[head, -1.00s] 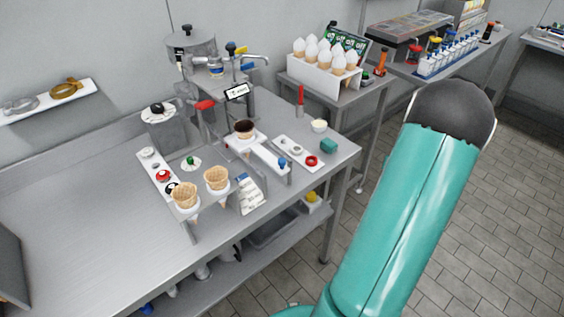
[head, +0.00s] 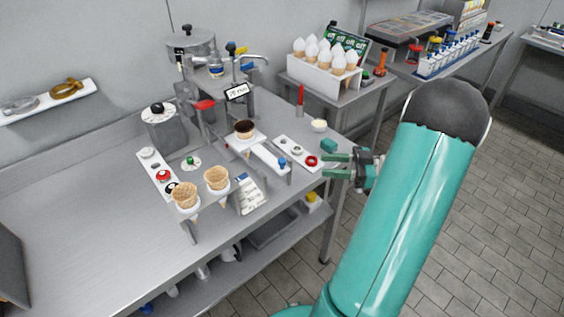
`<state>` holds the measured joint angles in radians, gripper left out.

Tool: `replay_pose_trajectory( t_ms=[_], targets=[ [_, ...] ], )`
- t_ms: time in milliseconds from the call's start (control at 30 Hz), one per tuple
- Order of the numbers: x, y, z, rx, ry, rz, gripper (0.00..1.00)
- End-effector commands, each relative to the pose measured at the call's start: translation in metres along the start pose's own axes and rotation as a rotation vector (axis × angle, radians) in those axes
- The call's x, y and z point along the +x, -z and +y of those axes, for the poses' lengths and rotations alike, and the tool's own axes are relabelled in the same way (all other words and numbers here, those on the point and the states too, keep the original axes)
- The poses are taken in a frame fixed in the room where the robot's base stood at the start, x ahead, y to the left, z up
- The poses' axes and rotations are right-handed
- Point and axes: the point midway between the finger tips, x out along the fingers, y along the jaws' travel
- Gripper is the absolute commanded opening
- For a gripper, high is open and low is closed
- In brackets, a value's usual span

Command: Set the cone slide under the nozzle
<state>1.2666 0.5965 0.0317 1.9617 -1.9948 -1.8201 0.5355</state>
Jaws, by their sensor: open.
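What looks like the cone slide (head: 266,155) is a white rail on the steel table with a blue knob at its near end. A cone with a dark brown top (head: 245,130) stands at its far end. The dispenser (head: 215,90) with a red lever stands behind it; I cannot clearly make out its nozzle. My gripper (head: 324,165) is open and empty, with green fingers pointing left. It is at the table's right edge, right of the slide and apart from it. My arm hides part of the wrist.
Two waffle cones (head: 201,188) stand in a holder at the front. A white strip with a red ring (head: 297,153), a teal block (head: 329,146) and a small cup (head: 319,125) lie near my gripper. A red upright stick (head: 300,99) stands behind.

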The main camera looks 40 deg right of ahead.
Motion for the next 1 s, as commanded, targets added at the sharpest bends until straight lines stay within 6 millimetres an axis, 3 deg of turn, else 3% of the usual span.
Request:
replay_pose_trajectory(
  t_ms=[600, 800, 1000],
  targets=[
    [0.110, 0.000, 0.001, -0.001, -0.001, -0.001, 0.41],
    [0.130, -0.001, 0.001, -0.001, -0.003, -0.002, 0.41],
    [0.133, -0.001, 0.001, -0.001, -0.004, -0.002, 0.41]
  ],
)
